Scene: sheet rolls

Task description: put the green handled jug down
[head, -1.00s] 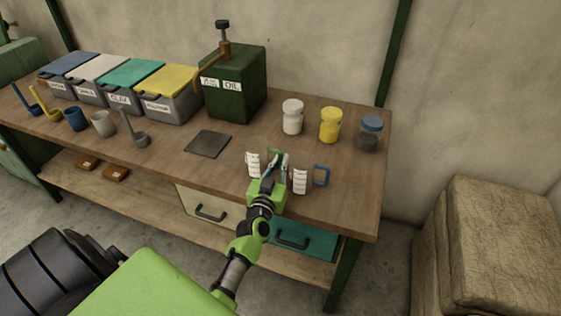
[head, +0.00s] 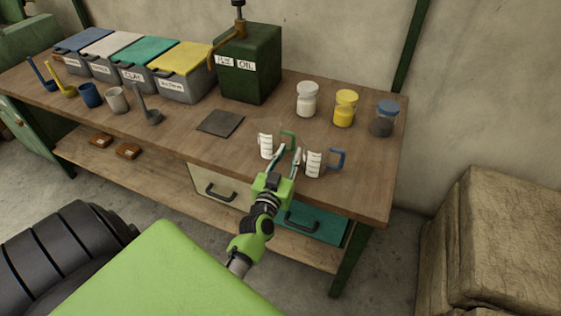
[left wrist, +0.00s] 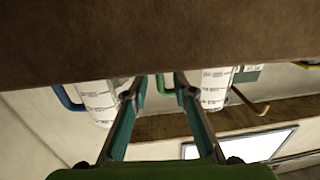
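The green handled jug (head: 266,146) is white with dark markings and stands upright on the workbench (head: 215,153). Its green handle (head: 288,138) points right in the head view. The jug also shows in the left wrist view (left wrist: 214,88), where the picture is upside down. My left gripper (head: 287,152) is open, in front of the handle and between this jug and a similar blue handled jug (head: 313,163). In the left wrist view the handle shows in the gap between the spread fingers, which do not pinch it. My right gripper is not in view.
Behind the jugs stand a white jar (head: 307,101), a yellow jar (head: 345,110) and a dark jar with a blue lid (head: 384,120). A dark flat plate (head: 220,123) lies to the left, before the green oil can (head: 250,75). The bench's front right corner is clear.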

